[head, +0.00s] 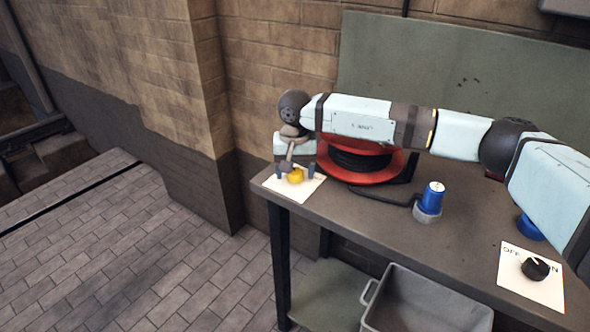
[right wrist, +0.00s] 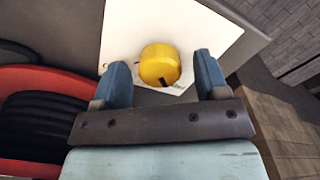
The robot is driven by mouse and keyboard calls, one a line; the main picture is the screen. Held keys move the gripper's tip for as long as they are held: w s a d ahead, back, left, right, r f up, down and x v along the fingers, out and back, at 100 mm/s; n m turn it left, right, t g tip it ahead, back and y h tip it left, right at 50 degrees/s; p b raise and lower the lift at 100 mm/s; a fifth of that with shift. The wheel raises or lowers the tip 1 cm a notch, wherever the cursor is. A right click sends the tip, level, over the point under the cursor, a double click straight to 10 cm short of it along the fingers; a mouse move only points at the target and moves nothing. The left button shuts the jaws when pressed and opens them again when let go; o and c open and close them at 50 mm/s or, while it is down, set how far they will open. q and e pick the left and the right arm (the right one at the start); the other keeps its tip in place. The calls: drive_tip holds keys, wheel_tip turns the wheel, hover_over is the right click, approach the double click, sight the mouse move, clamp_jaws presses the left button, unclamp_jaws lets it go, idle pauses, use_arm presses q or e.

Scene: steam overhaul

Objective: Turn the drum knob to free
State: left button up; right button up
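The yellow knob (head: 296,175) sits on a white plate (head: 312,190) at the left end of the table. In the right wrist view the yellow knob (right wrist: 160,65) has a dark mark on its lower edge, and its white plate (right wrist: 215,35) lies behind it. My right gripper (head: 295,172) is at the knob. In the right wrist view its two blue fingers (right wrist: 164,78) are spread, one on each side of the knob, with gaps between. Any lettering on this plate is hidden or too small to read. My left gripper is out of view.
A red cable drum (head: 385,172) stands right behind my right arm. A blue-capped plug (head: 432,198) stands on the table (head: 370,225). A black knob (head: 534,268) on an OFF/ON plate (head: 545,293) is at the right. A grey bin (head: 425,322) is below.

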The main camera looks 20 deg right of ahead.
sight(295, 171)
use_arm(q)
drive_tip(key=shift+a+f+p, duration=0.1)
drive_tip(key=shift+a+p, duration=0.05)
drive_tip(key=shift+p, duration=0.4)
use_arm(e)
wheel_tip(295, 171, up, 14)
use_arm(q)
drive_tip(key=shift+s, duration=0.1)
use_arm(e)
drive_tip(key=shift+f, duration=0.15)
